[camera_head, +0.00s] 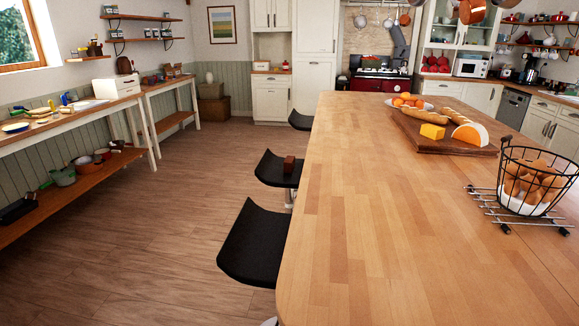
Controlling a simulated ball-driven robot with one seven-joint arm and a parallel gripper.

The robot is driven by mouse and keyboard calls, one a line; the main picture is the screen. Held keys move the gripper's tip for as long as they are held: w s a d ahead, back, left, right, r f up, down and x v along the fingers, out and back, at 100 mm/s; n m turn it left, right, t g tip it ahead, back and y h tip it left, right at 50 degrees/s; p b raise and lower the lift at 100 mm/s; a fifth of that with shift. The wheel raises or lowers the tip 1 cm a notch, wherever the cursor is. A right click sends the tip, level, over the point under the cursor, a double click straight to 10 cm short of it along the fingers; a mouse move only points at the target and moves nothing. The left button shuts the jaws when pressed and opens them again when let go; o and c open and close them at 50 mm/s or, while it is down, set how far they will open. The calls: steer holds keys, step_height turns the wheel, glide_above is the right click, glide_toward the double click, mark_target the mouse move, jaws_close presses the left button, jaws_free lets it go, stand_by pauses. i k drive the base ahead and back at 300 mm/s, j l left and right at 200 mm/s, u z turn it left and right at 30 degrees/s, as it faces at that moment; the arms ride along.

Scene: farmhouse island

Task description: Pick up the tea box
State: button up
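A small dark reddish-brown box (289,164) sits upright on the seat of the middle black stool (271,173), beside the left edge of the wooden island. It may be the tea box, but no label can be read at this size. Small boxes (173,71) also stand at the far end of the left side table, too small to identify. My gripper is not in view.
The wooden island (350,215) fills the right, with a bread board (440,142) and an egg basket (535,185) on it. A nearer stool (254,243) and a farther stool (301,121) line its left side. The floor (170,200) left of the stools is clear.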

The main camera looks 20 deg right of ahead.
mark_target(288, 164)
steer(key=i+j+u, duration=0.6)
steer(key=i+u, duration=0.2)
steer(key=i+j+u, duration=0.1)
steer(key=i+u, duration=0.3)
steer(key=i+z, duration=0.2)
steer(key=i, duration=0.45)
steer(key=i+j+z, duration=0.2)
steer(key=i, duration=0.4)
steer(key=i+l+z, duration=0.15)
steer(key=i+z, duration=0.25)
steer(key=i, duration=0.15)
steer(key=i+z, duration=0.35)
steer(key=i, duration=0.15)
steer(key=i+j+z, duration=0.2)
steer(key=i+z, duration=0.2)
steer(key=i, duration=0.15)
steer(key=i+j+z, duration=0.4)
steer(key=i+z, duration=0.5)
steer(key=i+j+z, duration=0.25)
steer(key=i+z, duration=0.2)
steer(key=i+j+z, duration=0.35)
steer(key=z, duration=0.15)
steer(key=i, duration=0.1)
